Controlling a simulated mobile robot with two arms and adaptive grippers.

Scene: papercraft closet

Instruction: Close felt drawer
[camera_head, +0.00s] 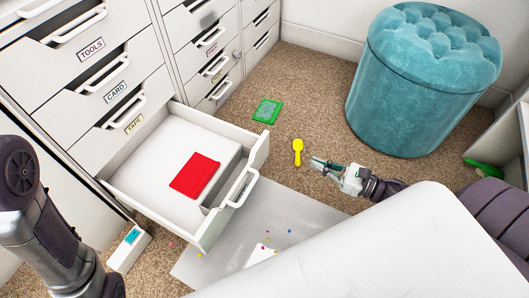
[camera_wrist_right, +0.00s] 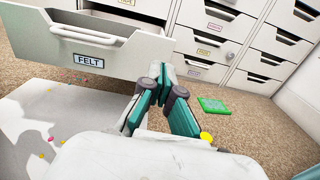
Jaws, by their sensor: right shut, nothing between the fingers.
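The felt drawer (camera_head: 259,152) is a white drawer pulled well out of the cabinet, with a red felt-like piece (camera_head: 195,175) lying inside. Its white handle (camera_head: 243,187) is on the front. In the right wrist view the drawer front (camera_wrist_right: 35,45) carries a FELT label (camera_wrist_right: 88,61) below the handle (camera_wrist_right: 85,36). My right gripper (camera_head: 316,163) is shut and empty, to the right of the drawer front and apart from it. Its fingers (camera_wrist_right: 165,75) also show in the right wrist view. My left arm comes in at the lower left, its gripper out of view.
A yellow object (camera_head: 297,150) and a green piece (camera_head: 267,111) lie on the brown carpet. A teal tufted stool (camera_head: 410,95) stands at the right. A grey mat (camera_head: 315,212) with small coloured bits lies below the drawer front. A small white box (camera_head: 128,250) stands near my left arm.

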